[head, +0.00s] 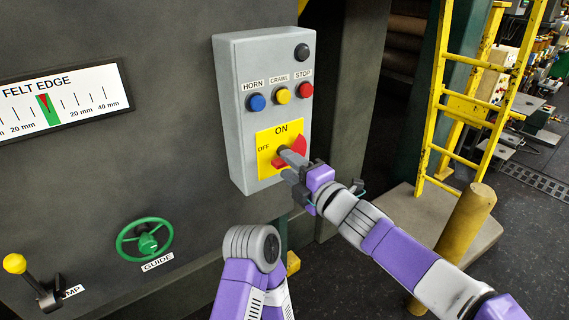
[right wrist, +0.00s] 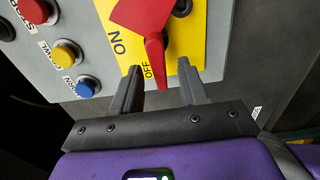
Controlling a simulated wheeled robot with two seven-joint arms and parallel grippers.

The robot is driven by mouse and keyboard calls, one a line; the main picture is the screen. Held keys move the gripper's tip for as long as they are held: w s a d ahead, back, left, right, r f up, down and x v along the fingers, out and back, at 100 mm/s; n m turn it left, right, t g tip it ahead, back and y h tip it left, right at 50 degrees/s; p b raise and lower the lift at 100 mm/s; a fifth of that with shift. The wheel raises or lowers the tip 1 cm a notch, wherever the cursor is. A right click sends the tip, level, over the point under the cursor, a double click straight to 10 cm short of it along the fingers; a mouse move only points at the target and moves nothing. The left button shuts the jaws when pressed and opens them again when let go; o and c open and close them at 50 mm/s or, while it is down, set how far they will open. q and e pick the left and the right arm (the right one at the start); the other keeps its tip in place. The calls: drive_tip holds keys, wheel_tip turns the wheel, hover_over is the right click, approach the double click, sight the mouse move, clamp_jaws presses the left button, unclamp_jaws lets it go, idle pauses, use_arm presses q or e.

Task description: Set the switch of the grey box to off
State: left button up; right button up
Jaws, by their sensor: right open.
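The grey box (head: 268,55) is fixed to a dark wall panel in the middle of the head view. Its yellow plate (head: 263,162) reads ON at the top and OFF at the left. The red switch (head: 302,146) is partly hidden there by my right gripper (head: 283,164). In the right wrist view the red switch handle (right wrist: 155,50) reaches between the fingertips of my open right gripper (right wrist: 159,70), its end beside the word OFF. Gaps show on both sides of the handle. My left gripper is out of view.
A blue button (head: 256,102), a yellow button (head: 283,96), a red button (head: 305,90) and a black knob (head: 301,52) are above the switch. A green handwheel (head: 144,240) is lower left. A yellow ladder (head: 445,105) and post (head: 463,230) stand at right.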

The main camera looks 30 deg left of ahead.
drive_tip(key=v, duration=0.4)
drive_tip(key=shift+s+d, duration=0.1)
drive_tip(key=shift+d, duration=0.2)
drive_tip(key=w+d+f+m+h+p, duration=0.1)
drive_tip(key=w+d+f+m+h, duration=0.15)
drive_tip(key=d+f+m, duration=0.6)
drive_tip(key=w+d+f+m+h+p, duration=0.2)
drive_tip(key=d+f+m+h, duration=0.1)
drive_tip(key=f, duration=1)
drive_tip(key=w+d+f+m+h+p, duration=0.1)
drive_tip(key=w+d+f+m+h, duration=0.1)
drive_tip(key=d+f+m, duration=0.6)
drive_tip(key=s+d+f+m+g+h+p, duration=0.1)
drive_tip(key=s+d+f+m+h, duration=0.3)
drive_tip(key=f, duration=0.7)
drive_tip(key=s+d+f+m+g, duration=0.1)
drive_tip(key=s+d+f+m, duration=0.2)
drive_tip(key=s, duration=0.3)
drive_tip(key=s+d+f+m+g+p, duration=0.1)
drive_tip(key=s+d+f+m+g, duration=0.1)
drive_tip(key=s, duration=0.5)
drive_tip(key=s+d+f+m+g+p, duration=0.1)
drive_tip(key=s+d+f+m+g, duration=0.1)
drive_tip(key=s+d+f+m, duration=0.3)
drive_tip(key=shift+s+m+h, duration=0.45)
drive_tip(key=shift+s, duration=0.5)
